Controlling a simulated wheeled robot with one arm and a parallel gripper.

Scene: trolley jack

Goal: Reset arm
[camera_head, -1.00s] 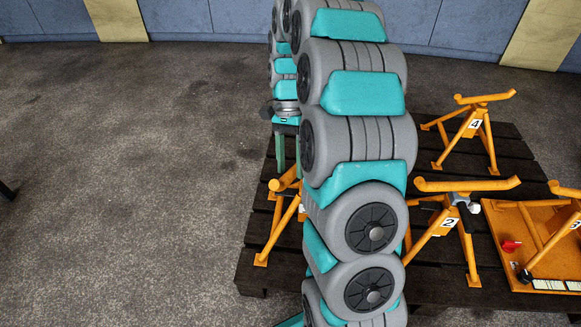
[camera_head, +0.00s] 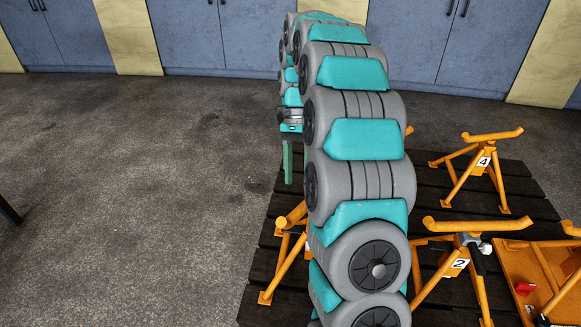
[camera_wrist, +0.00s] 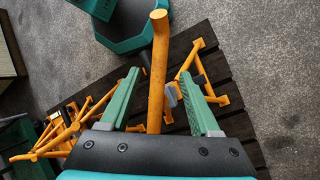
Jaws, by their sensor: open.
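My arm runs up the middle of the head view, and part of my gripper (camera_head: 288,162) shows left of it, pointing down. It is above an orange stand (camera_head: 283,256) that the arm partly hides. In the wrist view my gripper (camera_wrist: 160,74) has its two green fingers wide apart. An orange bar (camera_wrist: 157,70) appears in the gap between them in the picture. Neither finger is seen closed on it, and I cannot tell how far below them it lies.
A dark slatted pallet (camera_head: 530,190) carries the orange stands, including stand 4 (camera_head: 475,165) and stand 2 (camera_head: 452,268). An orange tray-like frame (camera_head: 520,275) with a red part (camera_head: 525,289) is at the right. Blue cabinets (camera_head: 215,40) line the back.

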